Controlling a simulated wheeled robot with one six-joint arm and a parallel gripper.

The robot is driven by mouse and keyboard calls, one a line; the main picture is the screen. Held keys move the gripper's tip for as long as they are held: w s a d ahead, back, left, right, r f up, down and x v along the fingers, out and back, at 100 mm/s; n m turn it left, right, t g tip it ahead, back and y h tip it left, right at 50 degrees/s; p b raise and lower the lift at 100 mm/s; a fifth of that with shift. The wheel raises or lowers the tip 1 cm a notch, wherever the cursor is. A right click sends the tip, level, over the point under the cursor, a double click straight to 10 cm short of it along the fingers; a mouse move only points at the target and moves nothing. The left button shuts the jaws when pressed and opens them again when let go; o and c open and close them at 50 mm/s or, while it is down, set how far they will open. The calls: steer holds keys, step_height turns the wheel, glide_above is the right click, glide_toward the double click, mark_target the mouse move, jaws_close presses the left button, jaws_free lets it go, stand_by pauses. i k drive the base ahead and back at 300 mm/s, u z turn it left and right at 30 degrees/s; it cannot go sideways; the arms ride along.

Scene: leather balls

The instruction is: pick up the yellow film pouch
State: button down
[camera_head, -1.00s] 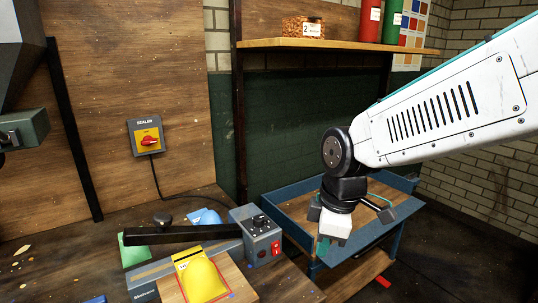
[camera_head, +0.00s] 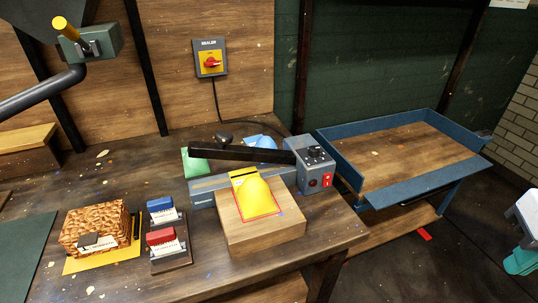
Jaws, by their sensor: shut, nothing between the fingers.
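The yellow film pouch (camera_head: 257,198) lies on top of a wooden block (camera_head: 265,238) at the front of the bench sealer. It is plump, with a flat yellow strip at its back end and a red outline showing at its front edge. Its back end is close to the grey sealer base (camera_head: 210,190), under the black sealer arm (camera_head: 240,154). My gripper (camera_head: 520,262) shows only partly at the right edge, white with teal fingertips. It is shut and empty, far to the right of the pouch and clear of the bench.
The sealer control box (camera_head: 312,167) stands right of the pouch. Green (camera_head: 195,163) and blue (camera_head: 262,142) pouches lie behind the sealer arm.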

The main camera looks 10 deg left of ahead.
mark_target(253, 194)
steer(key=z, duration=1.55)
steer(key=k, duration=0.8)
steer(key=u, duration=1)
